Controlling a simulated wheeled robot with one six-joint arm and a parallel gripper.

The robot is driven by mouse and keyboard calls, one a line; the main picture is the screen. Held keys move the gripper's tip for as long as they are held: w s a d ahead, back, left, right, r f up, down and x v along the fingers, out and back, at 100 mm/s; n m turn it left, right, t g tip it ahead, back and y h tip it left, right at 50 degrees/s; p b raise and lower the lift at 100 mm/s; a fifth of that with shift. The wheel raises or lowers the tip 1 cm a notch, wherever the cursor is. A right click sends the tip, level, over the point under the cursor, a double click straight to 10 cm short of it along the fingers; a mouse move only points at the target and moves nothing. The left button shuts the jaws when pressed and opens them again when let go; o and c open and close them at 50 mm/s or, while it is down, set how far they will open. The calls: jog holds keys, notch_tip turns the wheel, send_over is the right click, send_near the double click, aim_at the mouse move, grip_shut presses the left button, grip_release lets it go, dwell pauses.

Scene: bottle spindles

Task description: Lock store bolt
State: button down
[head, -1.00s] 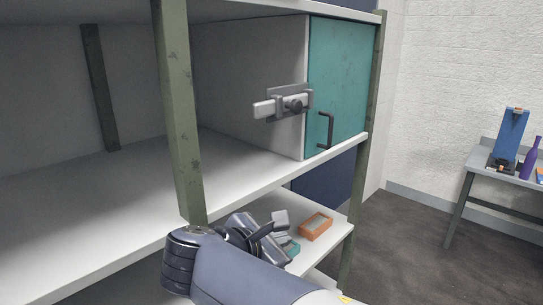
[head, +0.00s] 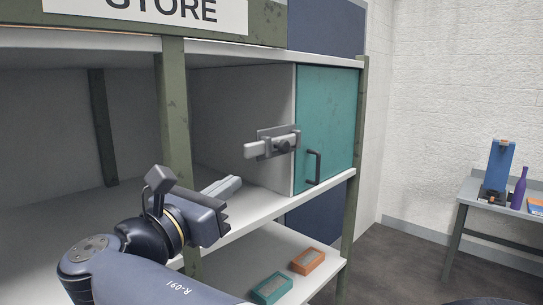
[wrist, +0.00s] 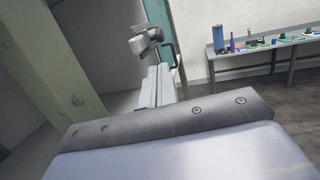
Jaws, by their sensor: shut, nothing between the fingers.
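The grey metal bolt (head: 272,145) sits at the left edge of the teal door (head: 325,125) in the head view. Its bar sticks out to the left, and a dark round knob (head: 283,147) is on its front. A black handle (head: 313,167) is lower on the door. My gripper (head: 230,186) is shut and empty, below and left of the bolt, apart from it, with fingers pointing up and right. In the wrist view my gripper's fingers (wrist: 159,85) point toward the bolt (wrist: 146,40), which shows just beyond the tips.
A green shelf post (head: 174,100) stands behind my arm, left of the bolt. The white shelf (head: 262,208) runs below the bolt. An orange box (head: 308,260) and a teal box (head: 272,288) lie on the lower shelf. A side table (head: 480,188) with a bottle stands right.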

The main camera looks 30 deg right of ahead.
aim_at(281, 150)
jog(key=shift+d, duration=0.1)
jog(key=p+x, duration=0.3)
jog(key=x, duration=1)
jog(key=shift+w+d, duration=0.2)
jog(key=shift+d, duration=0.05)
jog(key=shift+w+d, duration=0.1)
jog(key=shift+d, duration=0.05)
jog(key=d, duration=0.1)
jog(key=w+d, duration=0.1)
jog(key=d, duration=0.1)
jog(key=d+p, duration=0.1)
jog(key=d, duration=0.1)
jog(key=shift+w, duration=0.4)
